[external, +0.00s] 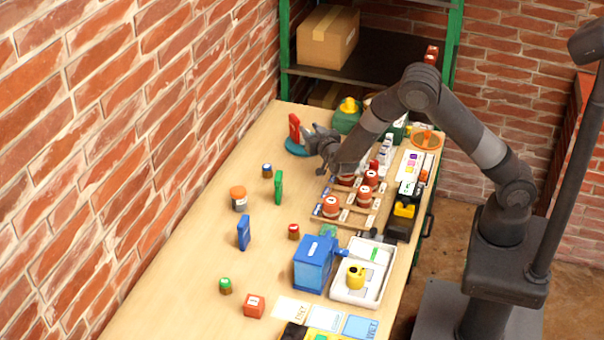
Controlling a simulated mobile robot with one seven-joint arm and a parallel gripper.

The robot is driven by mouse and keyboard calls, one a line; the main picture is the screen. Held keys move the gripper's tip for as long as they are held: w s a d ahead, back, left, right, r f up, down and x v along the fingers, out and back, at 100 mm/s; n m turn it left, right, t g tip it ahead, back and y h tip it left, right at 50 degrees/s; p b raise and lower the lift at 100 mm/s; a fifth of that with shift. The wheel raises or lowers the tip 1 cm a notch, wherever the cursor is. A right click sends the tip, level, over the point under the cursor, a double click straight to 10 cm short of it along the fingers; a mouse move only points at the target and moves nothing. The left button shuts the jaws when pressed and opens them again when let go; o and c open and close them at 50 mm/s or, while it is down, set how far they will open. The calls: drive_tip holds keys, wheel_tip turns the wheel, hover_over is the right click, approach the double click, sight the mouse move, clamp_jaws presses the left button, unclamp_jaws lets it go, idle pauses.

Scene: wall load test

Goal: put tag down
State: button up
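A red upright tag (294,127) shows at the far end of the table, over or on a teal round disc (296,149). My gripper (307,137) reaches in from the right, with its fingers pointing left, right beside the red tag. The view is too small to tell whether the fingers touch or grip it. A green upright tag (278,187) and a blue upright tag (243,233) stand apart along the left side of the table.
Small jars, including an orange-lidded one (238,198), stand near the brick wall. A wooden rack (340,216) with red-topped containers lies below my arm. A blue box (314,264) and a white tray (372,290) are nearer. The table's left middle is mostly clear.

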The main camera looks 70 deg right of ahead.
drive_tip(key=s+a+r+n+g+y, duration=0.1)
drive_tip(key=s+a+r+n+y, duration=0.2)
drive_tip(key=s+a+r+y, duration=0.5)
drive_tip(key=s+a+r+n+g+y, duration=0.15)
drive_tip(key=s+a+r+y, duration=0.3)
drive_tip(key=r, duration=0.45)
drive_tip(key=s+a+r+n+g, duration=0.1)
drive_tip(key=s+n+g, duration=0.3)
drive_tip(key=s, duration=2.6)
drive_tip(key=shift+a+g, duration=0.35)
drive_tip(key=shift+a, duration=0.15)
drive_tip(key=shift+o, duration=0.3)
drive_tip(key=shift+r+n, duration=0.1)
drive_tip(key=shift+n, duration=0.15)
drive_tip(key=o, duration=0.9)
